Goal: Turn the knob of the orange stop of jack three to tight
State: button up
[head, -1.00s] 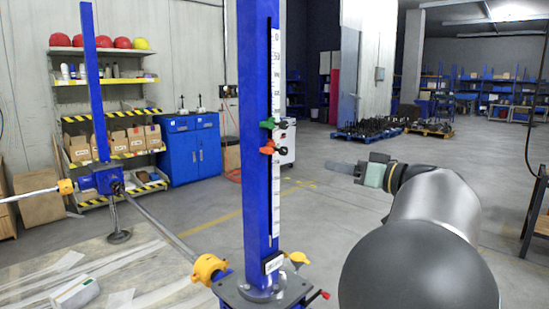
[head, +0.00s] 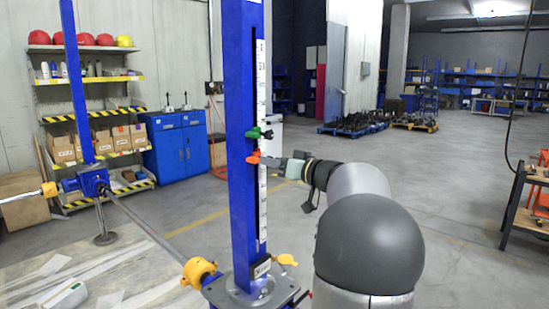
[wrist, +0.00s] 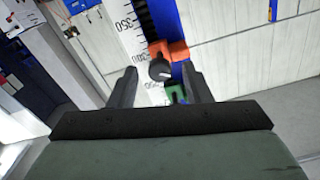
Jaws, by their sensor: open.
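The near jack is a blue upright column (head: 238,75) with a white scale strip (head: 261,80); its number is not readable. Its orange stop (head: 254,158) sits just below a green stop (head: 254,133). In the wrist view, the orange stop (wrist: 178,50) has a dark round knob (wrist: 159,71) with a pale mark. My gripper (head: 270,161) reaches in from the right at the height of the orange stop. In the wrist view, my open gripper (wrist: 159,79) has one finger on each side of the knob, apart from it. The green stop (wrist: 175,93) is partly hidden behind my gripper.
A second blue jack (head: 74,85) stands at back left, linked by a metal shaft (head: 146,228) with yellow couplings. Shelves and a blue cabinet (head: 180,150) stand behind. A workbench (head: 520,195) is at far right. The floor between is open.

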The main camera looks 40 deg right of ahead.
jog(key=shift+w, duration=0.4)
grip_shut()
